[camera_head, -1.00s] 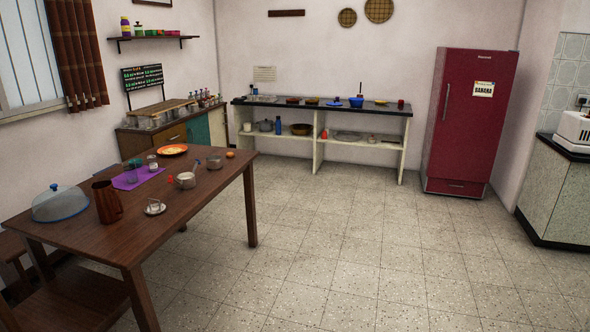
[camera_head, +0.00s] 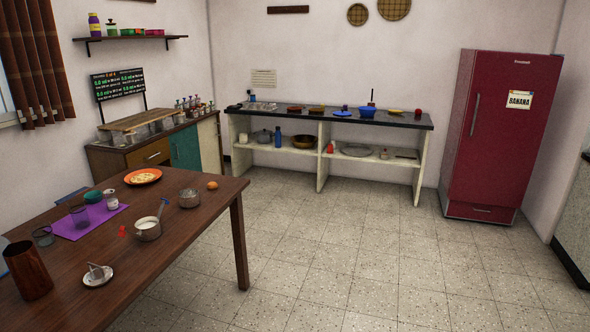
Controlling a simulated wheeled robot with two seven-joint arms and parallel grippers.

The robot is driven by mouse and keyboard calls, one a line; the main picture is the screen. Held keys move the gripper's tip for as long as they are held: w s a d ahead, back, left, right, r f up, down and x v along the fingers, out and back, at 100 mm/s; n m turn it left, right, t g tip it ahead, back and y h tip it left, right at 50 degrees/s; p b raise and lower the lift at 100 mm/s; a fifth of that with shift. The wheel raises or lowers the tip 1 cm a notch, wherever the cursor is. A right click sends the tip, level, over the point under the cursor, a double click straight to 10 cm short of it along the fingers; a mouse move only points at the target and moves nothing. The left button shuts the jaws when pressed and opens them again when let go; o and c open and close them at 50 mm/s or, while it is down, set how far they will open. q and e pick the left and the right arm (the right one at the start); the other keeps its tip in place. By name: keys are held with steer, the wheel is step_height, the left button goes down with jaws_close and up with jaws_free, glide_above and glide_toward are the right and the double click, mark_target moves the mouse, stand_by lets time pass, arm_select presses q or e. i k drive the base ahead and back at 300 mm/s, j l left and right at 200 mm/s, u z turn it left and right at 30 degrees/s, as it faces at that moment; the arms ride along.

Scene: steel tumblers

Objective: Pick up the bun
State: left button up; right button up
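A small round orange-brown thing (camera_head: 212,185) lies near the far right corner of the wooden table (camera_head: 190,233); it may be the bun, but it is too small to tell for sure. It stands apart, behind and to the right of a steel pot (camera_head: 189,198). Neither of my grippers is in view.
The table also holds an orange plate with food (camera_head: 143,176), a white-filled pan (camera_head: 148,230), a purple mat (camera_head: 92,223), a brown jug (camera_head: 27,271) and a saucer (camera_head: 98,276). A shelf counter (camera_head: 320,125) and red fridge (camera_head: 500,135) stand behind. The tiled floor (camera_head: 350,250) is clear.

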mark_target(211, 186)
steer(key=i+l+u, duration=0.1)
steer(key=i, duration=1.4)
steer(key=i+l+u, duration=0.1)
steer(key=i+u, duration=0.2)
steer(key=i, duration=0.2)
steer(key=i+l+u, duration=0.3)
steer(key=i, duration=0.15)
